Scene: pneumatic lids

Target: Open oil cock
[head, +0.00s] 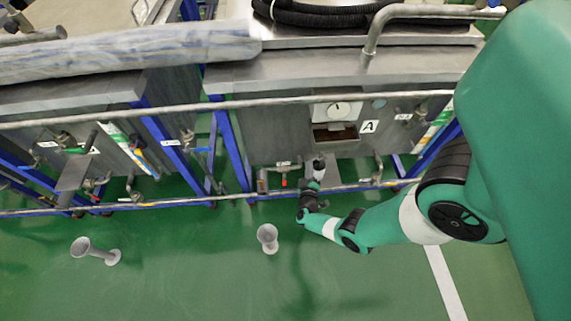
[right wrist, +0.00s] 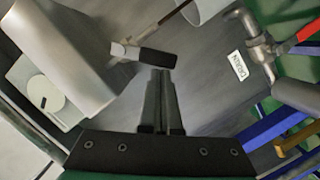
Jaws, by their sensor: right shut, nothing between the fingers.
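My right gripper (head: 316,181) is low at the front of the machine panel marked A. In the right wrist view its fingers (right wrist: 160,72) are shut with nothing between them. A short lever with a black grip and pale metal end (right wrist: 157,57) lies just beyond the fingertips; I cannot tell whether they touch. I cannot tell for sure that this lever is the oil cock. A red-handled valve (head: 284,183) is left of the gripper in the head view, and its red handle (right wrist: 308,30) shows at the right wrist view's edge. My left gripper is not in view.
A label reading DRAIN (right wrist: 238,65) is on the panel. A long horizontal rail (head: 225,197) runs low along the machines. A funnel-like cup (head: 267,237) stands on the green floor, and another (head: 83,247) is further left. The floor between them is clear.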

